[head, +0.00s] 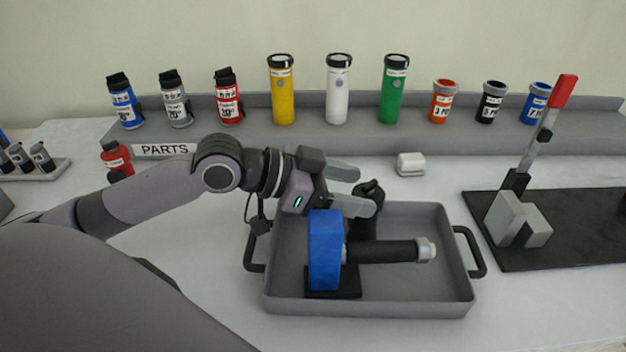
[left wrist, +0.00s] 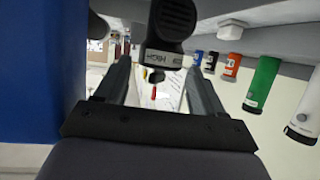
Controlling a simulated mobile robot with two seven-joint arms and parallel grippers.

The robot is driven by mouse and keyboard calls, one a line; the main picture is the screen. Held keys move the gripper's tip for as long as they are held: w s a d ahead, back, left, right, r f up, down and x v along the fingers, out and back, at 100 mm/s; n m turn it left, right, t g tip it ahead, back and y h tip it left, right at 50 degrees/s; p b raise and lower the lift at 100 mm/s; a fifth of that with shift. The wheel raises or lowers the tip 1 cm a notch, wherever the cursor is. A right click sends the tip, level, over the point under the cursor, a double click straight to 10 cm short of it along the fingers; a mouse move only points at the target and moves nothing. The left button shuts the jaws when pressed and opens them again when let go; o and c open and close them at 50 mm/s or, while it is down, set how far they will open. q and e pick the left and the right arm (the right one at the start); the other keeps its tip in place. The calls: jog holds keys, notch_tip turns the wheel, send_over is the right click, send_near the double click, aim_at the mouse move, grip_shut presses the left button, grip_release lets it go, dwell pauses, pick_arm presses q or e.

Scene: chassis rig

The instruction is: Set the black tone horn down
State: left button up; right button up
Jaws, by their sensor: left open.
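The black tone horn (head: 369,188) stands at the back of the grey tray (head: 455,310) in the head view, partly hidden by a finger of my left gripper. In the left wrist view the black horn (left wrist: 172,22), with a "HIGH" label, shows beyond and between the fingers. My left gripper (head: 366,191) is open, with its fingers on either side of the horn's upper part; it also shows in the left wrist view (left wrist: 160,70). I cannot tell whether a finger touches the horn. My right gripper is not in view.
A blue wheel-like part (head: 326,250) with a black shaft (head: 385,251) stands in the tray close by my left gripper. Behind, a grey shelf (head: 300,142) carries several coloured canisters. A black board with a red-handled lever (head: 562,92) is at right. A white block (head: 410,164) lies behind the tray.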

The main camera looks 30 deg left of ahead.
pick_arm(q)
jog(key=b+v, duration=0.1)
jog(key=v, duration=0.5)
jog(key=shift+s+a, duration=0.2)
jog(key=shift+r, duration=0.15)
dwell(0.6)
